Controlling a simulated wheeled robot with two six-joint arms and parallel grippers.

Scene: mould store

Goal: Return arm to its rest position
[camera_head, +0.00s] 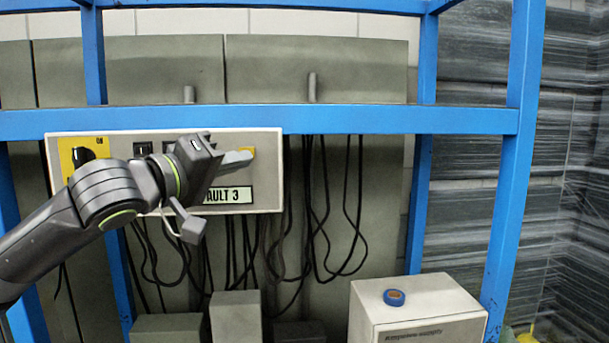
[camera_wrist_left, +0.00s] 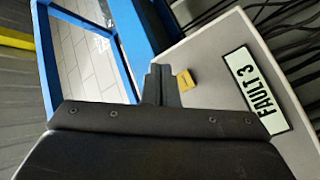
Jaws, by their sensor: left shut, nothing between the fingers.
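My left arm (camera_head: 50,240) comes in from the left and reaches up in front of a pale control panel (camera_head: 266,192). My left gripper (camera_head: 246,157) is shut and empty, its fingertips close to a small yellow square (camera_head: 250,150) on the panel. In the left wrist view the shut fingers (camera_wrist_left: 161,82) point toward the panel (camera_wrist_left: 212,62), just left of the yellow square (camera_wrist_left: 186,80). I cannot tell whether they touch. The gripper and wrist hide part of the panel's middle. My right gripper is not in view.
The panel has a "FAULT 3" label (camera_wrist_left: 257,90) and a black knob on a yellow plate (camera_head: 88,154). A blue frame (camera_head: 400,120) surrounds it. Black cables (camera_head: 322,225) hang below.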

